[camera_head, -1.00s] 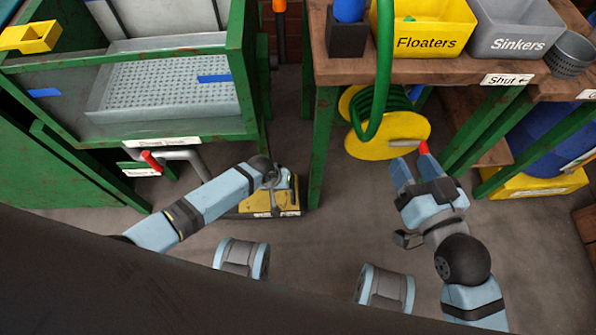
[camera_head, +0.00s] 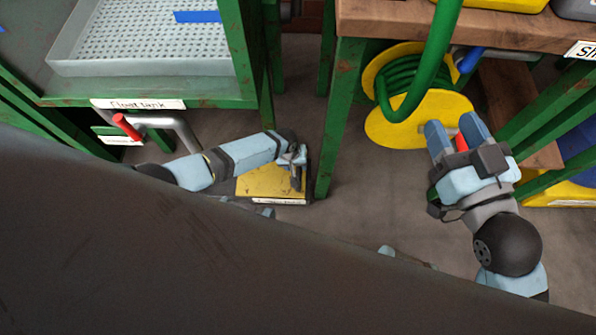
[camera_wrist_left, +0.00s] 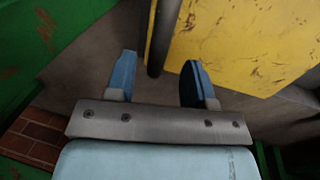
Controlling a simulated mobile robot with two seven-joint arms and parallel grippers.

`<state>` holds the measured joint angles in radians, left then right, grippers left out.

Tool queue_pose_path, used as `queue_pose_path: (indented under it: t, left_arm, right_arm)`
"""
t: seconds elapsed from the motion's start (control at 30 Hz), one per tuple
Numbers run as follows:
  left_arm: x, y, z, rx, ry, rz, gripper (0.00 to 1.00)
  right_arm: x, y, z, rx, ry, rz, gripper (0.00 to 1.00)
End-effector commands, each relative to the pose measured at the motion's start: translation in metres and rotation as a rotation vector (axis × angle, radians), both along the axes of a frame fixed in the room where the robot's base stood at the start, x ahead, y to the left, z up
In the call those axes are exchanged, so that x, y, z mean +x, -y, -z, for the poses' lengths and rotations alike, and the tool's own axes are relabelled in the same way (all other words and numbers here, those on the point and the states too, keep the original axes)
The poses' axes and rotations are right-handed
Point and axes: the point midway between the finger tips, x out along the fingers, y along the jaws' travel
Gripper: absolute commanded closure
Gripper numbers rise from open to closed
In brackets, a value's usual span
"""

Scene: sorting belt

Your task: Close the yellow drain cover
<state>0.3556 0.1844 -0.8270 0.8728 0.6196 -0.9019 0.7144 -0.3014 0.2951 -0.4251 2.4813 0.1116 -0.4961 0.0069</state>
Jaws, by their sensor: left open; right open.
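The yellow drain cover (camera_head: 262,184) lies low at the floor beside the green table leg, scuffed, with a white label strip along its near edge. In the left wrist view the scratched yellow plate (camera_wrist_left: 250,40) fills the upper right. My left gripper (camera_head: 297,165) is over the cover's right part in the head view. In the wrist view its two blue fingers (camera_wrist_left: 158,80) are apart, with a dark upright bar (camera_wrist_left: 161,40) reaching between them beside the plate; contact cannot be told. My right gripper (camera_head: 455,132) is open at a red handle (camera_head: 461,143) below the hose reel.
A yellow reel (camera_head: 400,118) with green hose stands under the wooden bench (camera_head: 400,22). The float tank (camera_head: 150,90) is at left, with a red-handled pipe valve (camera_head: 126,127) beneath. Green legs flank the left gripper. Grey floor is open between the arms.

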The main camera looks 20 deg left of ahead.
Motion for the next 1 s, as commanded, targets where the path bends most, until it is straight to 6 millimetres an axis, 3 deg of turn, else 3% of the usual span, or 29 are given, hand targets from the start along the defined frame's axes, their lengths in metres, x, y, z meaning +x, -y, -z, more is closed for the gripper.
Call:
queue_pose_path:
  t: [0.03, 0.2, 0.57, 0.6, 0.67, 0.8, 1.0]
  left_arm:
    - [0.001, 0.003, 0.014, 0.000, 0.000, 0.001, 0.52]
    - [0.002, 0.005, 0.029, 0.000, 0.000, 0.000, 0.52]
    - [0.002, 0.007, 0.032, -0.001, 0.001, 0.001, 0.52]
    - [0.002, 0.007, 0.032, -0.001, 0.001, 0.001, 0.54]
    - [0.002, 0.007, 0.032, -0.001, 0.001, 0.001, 0.68]
    - [0.002, 0.007, 0.032, -0.001, 0.000, 0.001, 1.00]
    - [-0.001, 0.005, 0.031, 0.000, -0.001, 0.000, 1.00]
  right_arm:
    - [0.003, 0.002, 0.005, -0.019, 0.036, 0.001, 0.52]
    - [0.008, 0.005, 0.000, -0.064, 0.115, 0.007, 0.52]
    - [0.009, 0.007, -0.004, -0.080, 0.145, 0.008, 0.52]
    - [0.009, 0.007, -0.004, -0.080, 0.145, 0.008, 0.52]
    - [0.009, 0.006, -0.004, -0.080, 0.145, 0.007, 0.52]
    - [0.009, 0.006, -0.004, -0.080, 0.145, 0.007, 0.52]
    - [0.009, 0.006, -0.008, -0.077, 0.142, 0.006, 0.52]
